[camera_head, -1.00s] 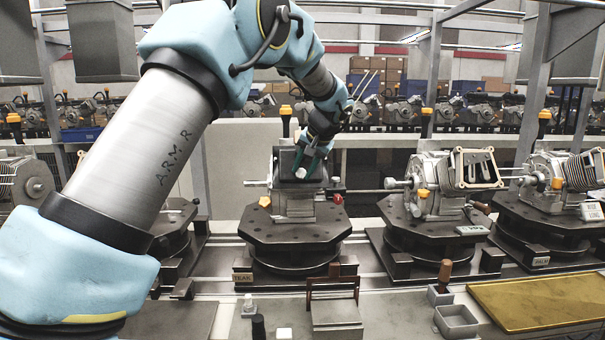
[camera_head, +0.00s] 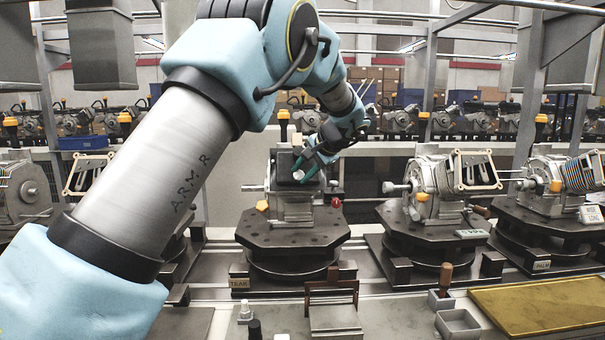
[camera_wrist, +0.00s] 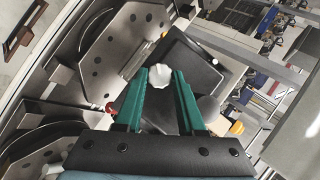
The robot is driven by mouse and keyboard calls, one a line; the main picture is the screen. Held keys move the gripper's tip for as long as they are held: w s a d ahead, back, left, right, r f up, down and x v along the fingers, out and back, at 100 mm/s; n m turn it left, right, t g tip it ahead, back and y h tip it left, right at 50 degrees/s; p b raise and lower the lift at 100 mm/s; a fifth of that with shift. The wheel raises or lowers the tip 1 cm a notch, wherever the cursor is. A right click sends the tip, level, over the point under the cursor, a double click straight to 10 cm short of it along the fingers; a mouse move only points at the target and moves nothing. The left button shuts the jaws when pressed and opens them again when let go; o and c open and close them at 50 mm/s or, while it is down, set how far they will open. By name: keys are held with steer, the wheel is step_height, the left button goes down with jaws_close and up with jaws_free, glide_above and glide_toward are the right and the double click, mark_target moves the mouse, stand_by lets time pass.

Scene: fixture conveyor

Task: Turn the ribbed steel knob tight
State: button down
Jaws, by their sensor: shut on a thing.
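The ribbed steel knob (camera_wrist: 161,77) is a pale, scalloped disc on the dark face of the fixture block (camera_head: 290,162). In the head view the knob (camera_head: 299,176) is small and partly hidden by my gripper. My gripper (camera_head: 304,170) reaches in from the upper right with its green fingers at the knob. In the wrist view my gripper (camera_wrist: 162,78) has one green finger on each side of the knob, shut on it. The block stands on a dark octagonal turntable (camera_head: 262,238).
A brass-coloured tray (camera_head: 545,305) and a small grey bin (camera_head: 458,324) lie at the front right.

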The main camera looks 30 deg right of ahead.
steer(key=shift+f, duration=0.15)
steer(key=c, duration=0.8)
jaws_free()
steer(key=o, duration=0.3)
steer(key=shift+r, duration=0.2)
